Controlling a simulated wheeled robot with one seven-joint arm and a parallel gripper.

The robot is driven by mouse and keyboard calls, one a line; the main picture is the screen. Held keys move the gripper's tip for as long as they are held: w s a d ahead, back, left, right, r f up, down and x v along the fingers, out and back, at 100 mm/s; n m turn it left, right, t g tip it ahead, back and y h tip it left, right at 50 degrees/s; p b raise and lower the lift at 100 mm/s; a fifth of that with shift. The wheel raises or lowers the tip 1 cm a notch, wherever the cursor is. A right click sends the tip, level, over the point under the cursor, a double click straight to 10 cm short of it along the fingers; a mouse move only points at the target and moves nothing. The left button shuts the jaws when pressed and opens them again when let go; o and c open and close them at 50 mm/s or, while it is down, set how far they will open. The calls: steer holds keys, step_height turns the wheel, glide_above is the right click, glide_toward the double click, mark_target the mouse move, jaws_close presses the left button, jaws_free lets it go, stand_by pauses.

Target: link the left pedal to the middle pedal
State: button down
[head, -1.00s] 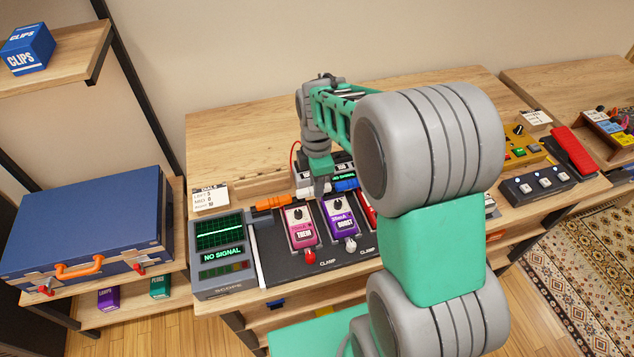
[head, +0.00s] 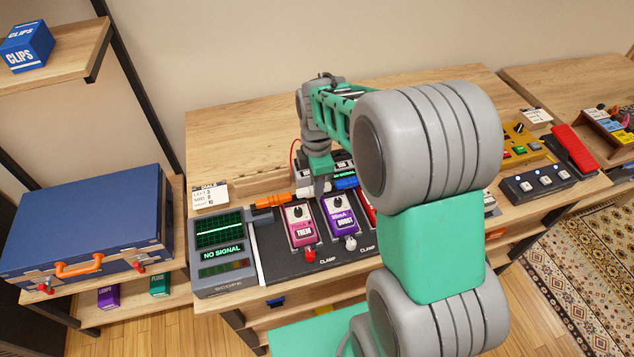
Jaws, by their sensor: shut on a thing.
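The left pedal (head: 302,228) is pink, marked TREM, with a red foot switch. The middle pedal (head: 341,217) is purple, marked BOOST, with a pale foot switch. Both lie on a dark board (head: 283,258) marked CLAMP. My gripper (head: 321,188) points down just behind these two pedals. It is shut on a small link piece, mostly hidden by the fingers. An orange part (head: 272,201) shows left of the fingers and a blue part (head: 346,183) right of them. I cannot tell whether these belong to the held piece or whether it touches either pedal.
A scope (head: 222,250) reading NO SIGNAL stands left of the board. A red pedal (head: 369,207) is partly hidden by my arm. A small card (head: 209,196) stands behind the scope. A blue case (head: 85,225) lies on the left shelf. The bench top behind is clear.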

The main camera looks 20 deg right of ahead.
stand_by(0.3)
steer(key=c, duration=1.3)
jaws_free()
steer(key=shift+o, duration=0.7)
steer(key=shift+f, duration=0.1)
steer(key=o, duration=0.3)
steer(key=shift+r+p, duration=2.55)
steer(key=shift+r, duration=1.05)
steer(key=shift+f, duration=0.1)
